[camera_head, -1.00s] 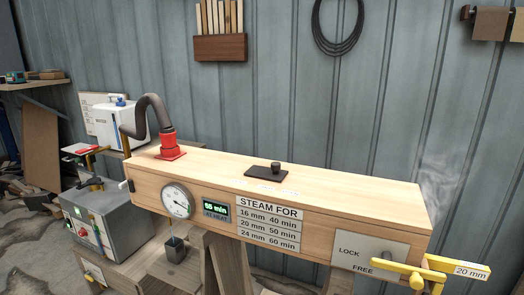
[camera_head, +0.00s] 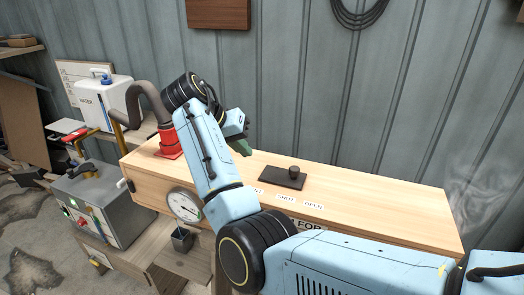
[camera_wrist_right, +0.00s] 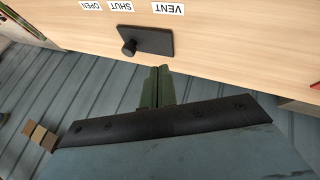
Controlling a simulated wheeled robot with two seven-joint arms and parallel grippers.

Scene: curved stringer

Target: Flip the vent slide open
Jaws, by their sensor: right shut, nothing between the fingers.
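The vent slide is a dark flat plate (camera_head: 275,179) with a round knob (camera_head: 293,170) near its right end, on top of the long wooden box (camera_head: 390,215). White labels in front of it read VENT, SHUT (camera_head: 286,197) and OPEN (camera_head: 313,205); the knob is level with SHUT. My right gripper (camera_head: 243,148) is shut and empty, behind and left of the plate. In the right wrist view, upside down, the green fingertips (camera_wrist_right: 158,70) are close to the plate (camera_wrist_right: 152,41), to the right of the knob (camera_wrist_right: 129,47). Contact cannot be told. My left gripper is out of view.
A red hose fitting (camera_head: 168,143) with a dark hose stands on the box, left of my right arm. A round gauge (camera_head: 184,205) is on the front face. A corrugated wall (camera_head: 330,90) rises behind the box. The box top right of the plate is clear.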

